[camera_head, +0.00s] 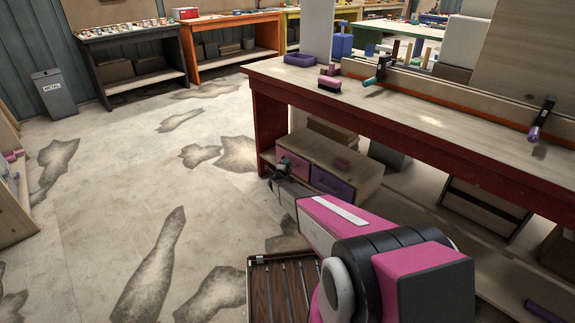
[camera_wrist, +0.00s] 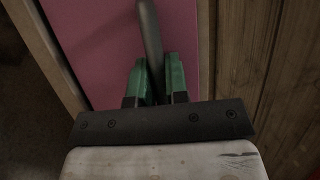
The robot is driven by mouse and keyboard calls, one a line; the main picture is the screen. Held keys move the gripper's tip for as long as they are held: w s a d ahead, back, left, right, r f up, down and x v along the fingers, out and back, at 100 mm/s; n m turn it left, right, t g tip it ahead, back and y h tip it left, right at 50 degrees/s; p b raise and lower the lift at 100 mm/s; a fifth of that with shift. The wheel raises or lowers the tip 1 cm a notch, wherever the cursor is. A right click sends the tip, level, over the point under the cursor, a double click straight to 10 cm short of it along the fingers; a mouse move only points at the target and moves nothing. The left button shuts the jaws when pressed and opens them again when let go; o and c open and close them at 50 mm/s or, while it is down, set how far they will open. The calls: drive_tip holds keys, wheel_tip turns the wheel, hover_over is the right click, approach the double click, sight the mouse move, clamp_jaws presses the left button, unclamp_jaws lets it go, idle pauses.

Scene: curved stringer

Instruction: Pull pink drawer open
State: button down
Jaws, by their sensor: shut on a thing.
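A small wooden drawer cabinet stands on the low shelf under the red workbench. Its front has a pink drawer (camera_head: 294,165) on the left and a purple drawer (camera_head: 332,187) on the right. My gripper (camera_head: 277,174) is at the front of the pink drawer. In the wrist view the pink drawer front (camera_wrist: 95,45) fills the upper left, and a grey bar handle (camera_wrist: 150,40) runs down between the green fingers of my gripper (camera_wrist: 153,75), which are shut on it. I cannot tell whether the pink drawer is open at all.
The red workbench (camera_head: 400,125) stands above the cabinet, with its leg (camera_head: 268,130) close behind my gripper. A slatted wooden rack (camera_head: 262,290) is on the floor near my arm. The floor to the left is clear.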

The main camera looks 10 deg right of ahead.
drive_tip(key=s+a, duration=1.1)
drive_tip(key=a, duration=0.4)
drive_tip(key=shift+a, duration=0.1)
drive_tip(key=c, duration=1.4)
unclamp_jaws()
drive_tip(key=v, duration=1)
drive_tip(key=shift+s+a, duration=0.2)
drive_tip(key=shift+s, duration=0.15)
drive_tip(key=shift+f, duration=0.1)
